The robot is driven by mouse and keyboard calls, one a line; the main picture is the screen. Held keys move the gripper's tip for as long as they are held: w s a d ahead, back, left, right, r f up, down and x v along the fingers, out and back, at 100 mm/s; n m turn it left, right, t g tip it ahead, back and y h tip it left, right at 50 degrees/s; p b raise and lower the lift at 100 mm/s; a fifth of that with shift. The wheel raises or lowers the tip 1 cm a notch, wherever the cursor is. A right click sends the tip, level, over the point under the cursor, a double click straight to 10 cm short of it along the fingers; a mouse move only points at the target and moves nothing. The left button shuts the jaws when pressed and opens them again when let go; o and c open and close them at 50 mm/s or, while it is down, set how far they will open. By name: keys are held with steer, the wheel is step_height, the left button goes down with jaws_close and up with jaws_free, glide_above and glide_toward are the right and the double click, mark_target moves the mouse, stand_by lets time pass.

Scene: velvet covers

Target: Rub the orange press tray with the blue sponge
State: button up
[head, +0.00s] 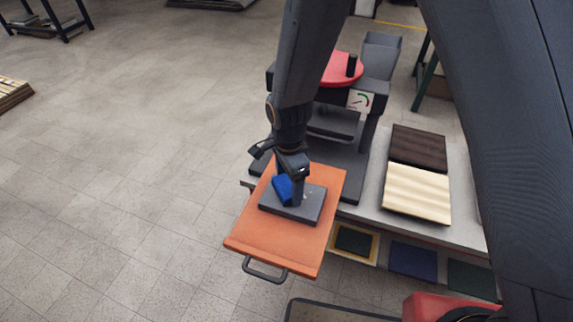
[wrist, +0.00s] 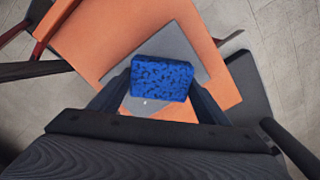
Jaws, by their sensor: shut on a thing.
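The orange press tray (head: 263,235) is pulled out at the front of the press, with a dark handle on its near edge. It also shows in the wrist view (wrist: 90,48). A dark grey plate (head: 309,209) lies on the tray and shows in the wrist view (wrist: 168,36). My gripper (head: 291,190) is over the tray and plate, shut on the blue sponge (head: 281,188). The speckled sponge sits between the fingers in the wrist view (wrist: 161,77). Whether the sponge touches the plate or tray cannot be told.
The press (head: 341,71) with a red top and a gauge stands behind the tray on a grey bench (head: 375,205). A dark board (head: 419,146) and a cream board (head: 417,192) lie to the right. Open tiled floor is at left.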

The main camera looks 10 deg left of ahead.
mark_target(289, 184)
step_height(289, 184, up, 2)
steer(key=shift+r+p, duration=0.1)
steer(key=shift+p, duration=0.2)
step_height(289, 184, up, 5)
steer(key=p, duration=0.4)
